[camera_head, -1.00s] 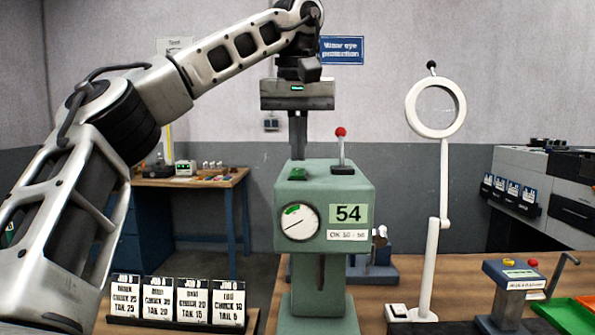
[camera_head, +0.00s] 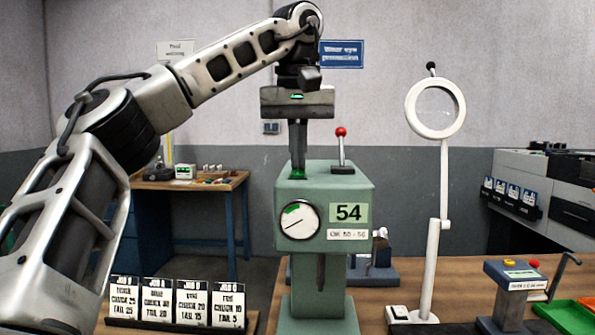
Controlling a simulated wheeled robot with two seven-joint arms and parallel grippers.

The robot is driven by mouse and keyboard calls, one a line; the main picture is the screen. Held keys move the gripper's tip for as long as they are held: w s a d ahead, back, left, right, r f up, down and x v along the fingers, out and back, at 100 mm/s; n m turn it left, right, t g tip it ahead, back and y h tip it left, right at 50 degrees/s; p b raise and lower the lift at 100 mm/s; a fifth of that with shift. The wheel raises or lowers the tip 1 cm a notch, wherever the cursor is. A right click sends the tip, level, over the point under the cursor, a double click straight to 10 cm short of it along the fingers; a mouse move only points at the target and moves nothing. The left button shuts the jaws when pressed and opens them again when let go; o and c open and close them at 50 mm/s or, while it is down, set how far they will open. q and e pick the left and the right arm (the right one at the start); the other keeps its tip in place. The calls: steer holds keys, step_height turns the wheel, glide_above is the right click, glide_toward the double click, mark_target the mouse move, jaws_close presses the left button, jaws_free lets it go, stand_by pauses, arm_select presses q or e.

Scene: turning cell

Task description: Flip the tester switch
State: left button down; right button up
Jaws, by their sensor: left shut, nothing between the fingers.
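The tester is a green machine (camera_head: 325,205) on the wooden bench. Its front has a round dial (camera_head: 299,220), a "54" label and an "OK 50 - 56" label. My right gripper is not in view.
A white ring magnifier (camera_head: 434,108) on a stand is right of the tester. A small blue-grey box (camera_head: 514,292) with yellow and red buttons stands further right, beside a green tray (camera_head: 565,315). Job cards (camera_head: 159,300) stand at the front left.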

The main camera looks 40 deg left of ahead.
arm_select(q)
steer(key=shift+f, duration=0.1)
step_height(320, 180, up, 2)
steer(key=p, duration=0.3)
steer(key=shift+r, duration=2.5)
